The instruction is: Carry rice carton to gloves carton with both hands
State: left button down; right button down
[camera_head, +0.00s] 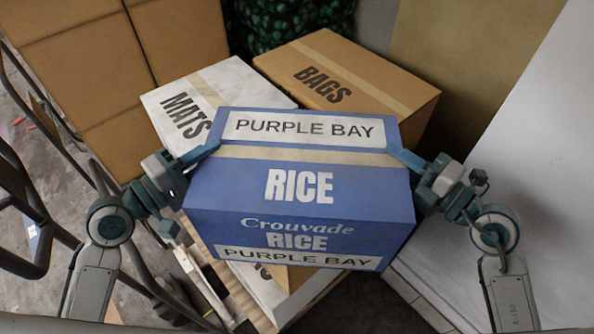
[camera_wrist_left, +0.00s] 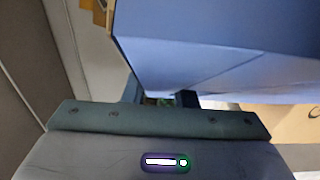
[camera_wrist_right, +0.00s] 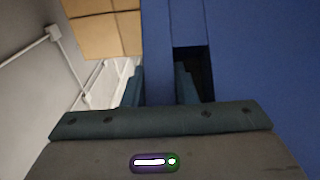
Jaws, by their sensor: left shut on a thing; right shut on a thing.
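The blue rice carton (camera_head: 300,217) fills the middle of the head view, upright, with "PURPLE BAY" and "RICE" on it. My left gripper (camera_head: 207,150) is shut on its upper left edge. My right gripper (camera_head: 402,154) is shut on its upper right edge. The carton's blue surface (camera_wrist_left: 215,45) fills the top of the left wrist view, above the fingers (camera_wrist_left: 160,97). In the right wrist view the blue carton (camera_wrist_right: 265,70) lies at and right of the fingers (camera_wrist_right: 162,85). No label reading gloves is readable in any view.
A white mats carton (camera_head: 225,85) and a brown bags carton (camera_head: 350,72) stand behind the rice carton. Large brown cartons (camera_head: 80,70) are stacked at the left, near dark metal bars (camera_head: 25,190). Another white-sided carton (camera_head: 262,290) shows partly below the rice carton. A pale wall or panel (camera_head: 530,130) is at the right.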

pick_arm(q)
jog(key=shift+f+b, duration=0.55)
jog(key=shift+f, duration=0.05)
pick_arm(e)
jog(key=shift+f, duration=0.6)
pick_arm(q)
jog(key=c, duration=1.5)
grip_release()
jog(key=shift+f, duration=0.1)
pick_arm(e)
jog(key=c, duration=1.5)
grip_release()
jog(key=shift+f, duration=0.1)
pick_arm(q)
jog(key=o, duration=0.3)
pick_arm(e)
jog(key=o, duration=0.3)
pick_arm(q)
jog(key=shift+o, duration=0.2)
jog(key=shift+s, duration=0.15)
pick_arm(e)
jog(key=shift+o, duration=0.2)
jog(key=shift+s, duration=0.15)
pick_arm(q)
jog(key=shift+a, duration=0.15)
jog(key=shift+s+a, duration=0.15)
jog(key=shift+s, duration=0.05)
jog(key=v, duration=0.6)
jog(key=shift+s+a, duration=0.25)
jog(key=shift+s, duration=0.1)
